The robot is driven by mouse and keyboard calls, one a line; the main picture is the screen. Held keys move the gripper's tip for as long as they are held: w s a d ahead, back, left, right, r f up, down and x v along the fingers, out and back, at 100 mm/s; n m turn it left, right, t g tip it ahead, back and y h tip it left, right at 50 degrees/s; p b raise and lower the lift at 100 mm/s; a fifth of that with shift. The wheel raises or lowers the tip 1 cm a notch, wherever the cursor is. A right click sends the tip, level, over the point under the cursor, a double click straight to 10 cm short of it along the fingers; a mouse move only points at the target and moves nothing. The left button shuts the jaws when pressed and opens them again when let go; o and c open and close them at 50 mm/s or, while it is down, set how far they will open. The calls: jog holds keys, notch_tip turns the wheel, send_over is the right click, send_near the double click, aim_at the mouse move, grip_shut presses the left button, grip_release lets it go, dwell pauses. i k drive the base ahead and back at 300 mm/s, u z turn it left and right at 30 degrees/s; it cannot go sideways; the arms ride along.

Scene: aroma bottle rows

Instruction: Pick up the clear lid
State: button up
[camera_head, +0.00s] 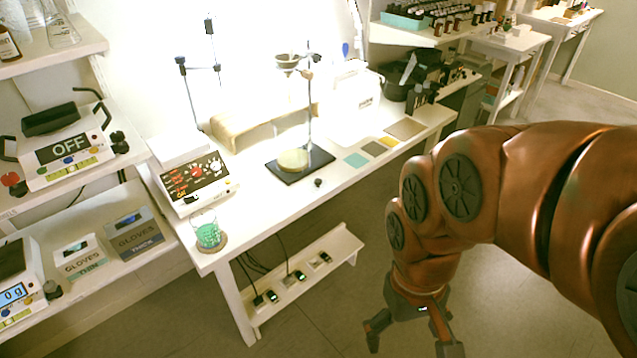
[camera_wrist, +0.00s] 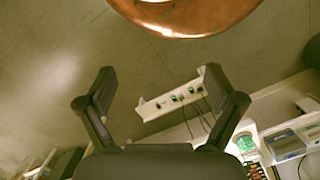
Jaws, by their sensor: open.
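I cannot make out a clear lid for certain in either view. A pale round dish or disc (camera_head: 293,160) rests on the dark base of a metal stand on the white table; it is too small to tell whether it has a lid. A glass beaker with green contents (camera_head: 208,234) stands at the table's front left corner and also shows in the wrist view (camera_wrist: 246,143). My gripper (camera_head: 411,335) hangs low over the floor, in front of the table and apart from it. Its two fingers are spread and empty in the wrist view (camera_wrist: 160,88).
The white table (camera_head: 260,192) carries a hot-plate-like device (camera_head: 195,181), coloured squares (camera_head: 357,160) and a small black knob (camera_head: 318,183). A low shelf with sockets (camera_head: 312,268) sits beneath. Shelves (camera_head: 165,241) with scales and glove boxes stand left. The floor (camera_head: 335,318) around my gripper is free.

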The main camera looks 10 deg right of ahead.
aim_at(317, 186)
jog(key=z, duration=1)
jog(key=i, duration=0.8)
jog(key=u, duration=2.1)
